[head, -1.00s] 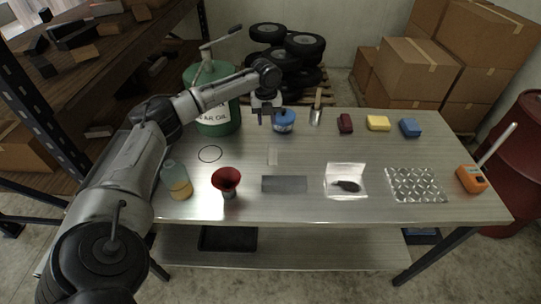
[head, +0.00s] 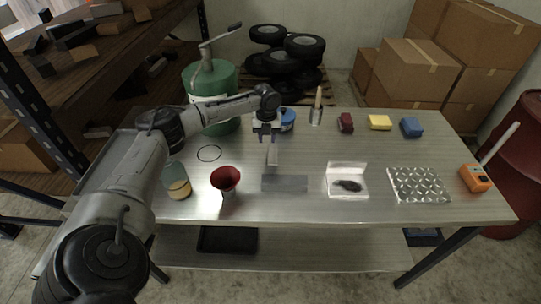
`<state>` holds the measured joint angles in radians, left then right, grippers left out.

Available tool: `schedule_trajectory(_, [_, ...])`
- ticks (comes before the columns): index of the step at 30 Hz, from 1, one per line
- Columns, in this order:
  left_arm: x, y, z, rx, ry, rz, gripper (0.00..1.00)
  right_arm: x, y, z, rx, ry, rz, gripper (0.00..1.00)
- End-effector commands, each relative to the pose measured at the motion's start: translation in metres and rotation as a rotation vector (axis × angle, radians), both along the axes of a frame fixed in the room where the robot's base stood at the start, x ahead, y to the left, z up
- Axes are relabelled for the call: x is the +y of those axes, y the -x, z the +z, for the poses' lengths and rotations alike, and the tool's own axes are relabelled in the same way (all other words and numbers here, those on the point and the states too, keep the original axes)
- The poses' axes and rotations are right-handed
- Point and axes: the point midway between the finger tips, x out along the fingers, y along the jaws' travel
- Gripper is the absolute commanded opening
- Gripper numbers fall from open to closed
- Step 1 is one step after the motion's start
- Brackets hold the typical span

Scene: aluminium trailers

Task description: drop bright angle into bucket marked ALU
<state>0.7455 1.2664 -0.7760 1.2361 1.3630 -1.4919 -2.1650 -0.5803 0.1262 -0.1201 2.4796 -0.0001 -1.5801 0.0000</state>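A small pale metal piece, which looks like the bright angle (head: 272,157), stands on the bench just left of centre. My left gripper (head: 268,141) is pointed down right above it, with its two fingers apart. Whether the fingers reach around the top of the piece is too small to tell. No bucket with a readable ALU mark shows in the head view. My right gripper is not in view.
A blue tub (head: 288,120) and a green oil drum (head: 226,82) stand behind. Tread plate (head: 418,185) and an orange device (head: 476,178) are at right.

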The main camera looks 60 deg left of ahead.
Motion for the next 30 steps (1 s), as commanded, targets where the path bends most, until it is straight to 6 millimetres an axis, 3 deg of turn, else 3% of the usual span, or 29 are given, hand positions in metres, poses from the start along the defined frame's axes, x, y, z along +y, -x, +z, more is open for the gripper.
schedule_trajectory(12, [0.001,-0.006,-0.047,0.001,0.0,0.001,0.34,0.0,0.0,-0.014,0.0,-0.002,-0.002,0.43])
schedule_trajectory(20, [0.001,-0.005,-0.049,0.0,0.0,0.0,0.34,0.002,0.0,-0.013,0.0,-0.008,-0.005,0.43])
schedule_trajectory(30, [0.001,-0.005,-0.049,0.0,0.0,0.0,0.01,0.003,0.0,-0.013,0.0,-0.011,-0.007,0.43])
